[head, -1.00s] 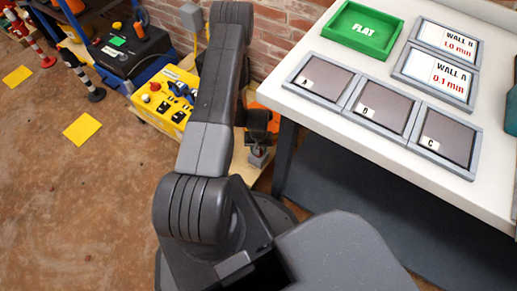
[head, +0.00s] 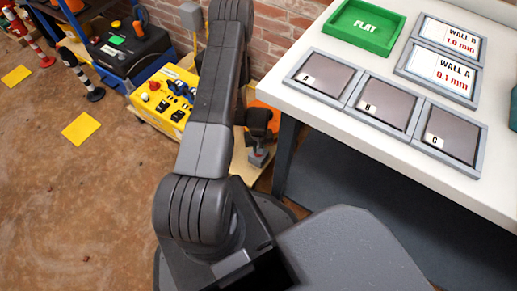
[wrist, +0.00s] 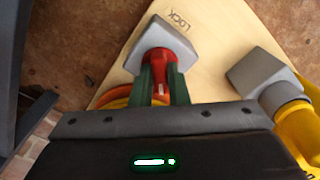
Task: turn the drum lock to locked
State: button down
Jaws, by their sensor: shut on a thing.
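The drum lock shows in the wrist view as a red handle (wrist: 165,56) on a light grey block (wrist: 150,42). The block sits on a plywood board (wrist: 215,45) marked LOCK (wrist: 179,20). My gripper (wrist: 161,75) has its two dark green fingers on either side of the red handle, shut on it. Part of an orange-yellow round thing (wrist: 118,96) shows under the fingers, mostly hidden by the gripper body. In the head view my arm hides much of this spot. A small grey block with red on it (head: 259,156) shows on the board below my dark wrist.
A second grey block (wrist: 262,75) with a yellow part (wrist: 297,118) stands right of the lock. A yellow control box (head: 168,97) is left of my arm. A white table (head: 322,95) with framed panels and a green FLAT tray (head: 340,43) stands at right.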

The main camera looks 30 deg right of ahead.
jog(key=n+b, duration=0.2)
jog(key=n, duration=0.2)
jog(key=shift+f+n+b, duration=0.1)
jog(key=shift+n+b, duration=1.25)
jog(key=shift+n, duration=1.45)
jog(key=c, duration=1.4)
grip_release()
notch_tip(320, 180, up, 14)
jog(key=p, duration=0.4)
